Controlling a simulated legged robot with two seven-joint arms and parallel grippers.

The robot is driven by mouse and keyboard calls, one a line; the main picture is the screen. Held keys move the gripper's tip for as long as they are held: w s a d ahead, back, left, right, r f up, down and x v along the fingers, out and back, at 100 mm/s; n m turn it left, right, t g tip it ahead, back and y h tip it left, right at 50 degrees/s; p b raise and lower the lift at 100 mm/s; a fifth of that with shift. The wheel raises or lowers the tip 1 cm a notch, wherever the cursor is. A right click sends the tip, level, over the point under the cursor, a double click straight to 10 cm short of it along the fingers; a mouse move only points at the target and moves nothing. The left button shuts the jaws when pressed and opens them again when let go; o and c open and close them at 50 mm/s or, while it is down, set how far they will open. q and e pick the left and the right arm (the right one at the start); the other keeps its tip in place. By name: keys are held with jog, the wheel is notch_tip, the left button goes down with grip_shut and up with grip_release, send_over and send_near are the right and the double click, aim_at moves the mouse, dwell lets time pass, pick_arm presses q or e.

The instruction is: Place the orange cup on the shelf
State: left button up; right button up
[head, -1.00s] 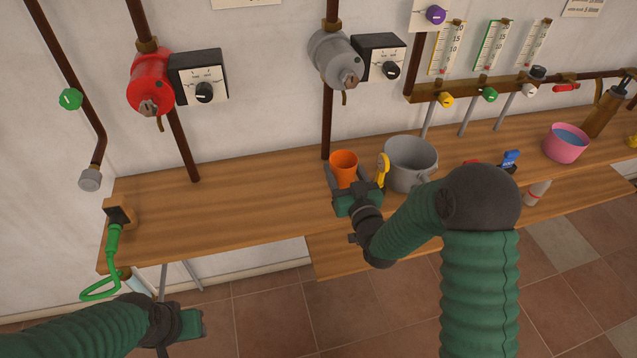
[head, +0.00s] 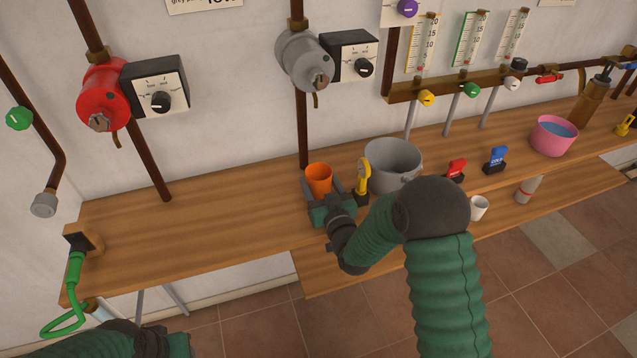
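The orange cup (head: 319,178) is upright at the back of the upper wooden shelf (head: 200,232), left of the grey pot. My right gripper (head: 326,198) is in front of it, with fingers reaching along the cup's sides. The gripper hides the cup's base, so I cannot tell whether the fingers press on it or whether it rests on the shelf. A lower wooden shelf (head: 335,272) runs below. My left gripper (head: 180,346) is at the bottom edge, cut off, away from the cup; its fingers do not show clearly.
A brown pipe (head: 301,125) comes down behind the cup. Red (head: 456,170) and blue (head: 496,160) handles and a pink bucket (head: 554,136) are further right. The upper shelf's left half is mostly clear.

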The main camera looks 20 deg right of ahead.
jog(key=o, duration=0.3)
jog(key=shift+a, duration=0.15)
jog(key=shift+o, duration=0.2)
jog(key=shift+a, duration=0.3)
jog(key=s, duration=1.2)
jog(key=shift+d, duration=0.35)
